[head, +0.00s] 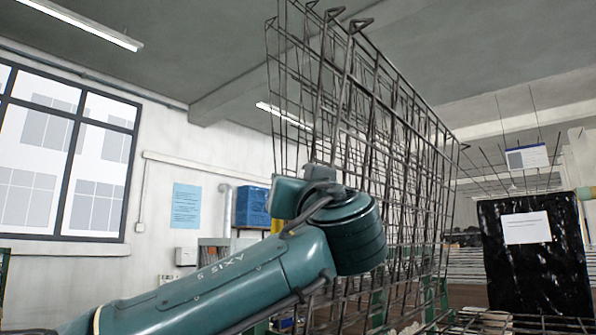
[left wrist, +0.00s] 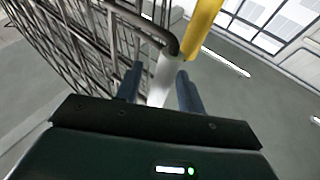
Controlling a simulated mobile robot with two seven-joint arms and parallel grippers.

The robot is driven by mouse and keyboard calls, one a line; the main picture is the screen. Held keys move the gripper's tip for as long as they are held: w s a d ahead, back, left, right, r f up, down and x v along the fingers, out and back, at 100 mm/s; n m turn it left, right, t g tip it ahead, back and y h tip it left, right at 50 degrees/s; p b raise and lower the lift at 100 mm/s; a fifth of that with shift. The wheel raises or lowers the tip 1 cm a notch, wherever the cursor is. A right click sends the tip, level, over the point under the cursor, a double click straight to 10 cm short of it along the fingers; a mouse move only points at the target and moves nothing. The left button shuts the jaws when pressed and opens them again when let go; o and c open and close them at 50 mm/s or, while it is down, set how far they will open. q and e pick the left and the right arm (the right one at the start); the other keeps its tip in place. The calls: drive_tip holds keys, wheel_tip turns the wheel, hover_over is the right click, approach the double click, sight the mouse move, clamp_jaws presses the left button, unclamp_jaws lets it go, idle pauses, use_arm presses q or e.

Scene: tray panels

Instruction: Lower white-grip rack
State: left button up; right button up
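A tall wire rack (head: 375,130) of dark rods stands steeply upright in the middle of the head view; its mesh also fills the upper left of the left wrist view (left wrist: 65,40). In the left wrist view, a white grip (left wrist: 162,82) on a dark bent rod lies between the two blue-grey fingers of my left gripper (left wrist: 160,80). A narrow gap shows beside its left side, so the fingers look open around it. In the head view my left arm's wrist hides the gripper and grip. My right gripper is in neither view.
A yellow bar (left wrist: 203,25) lies just past the white grip. A black panel with a white sheet (head: 525,228) stands at the right, with rods behind it. A blue box (head: 252,207) is by the back wall. More wire mesh lies low at the right.

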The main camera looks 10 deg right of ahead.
use_arm(q)
drive_tip(key=shift+w+r, duration=0.2)
drive_tip(key=shift+w, duration=0.3)
clamp_jaws()
idle(0.3)
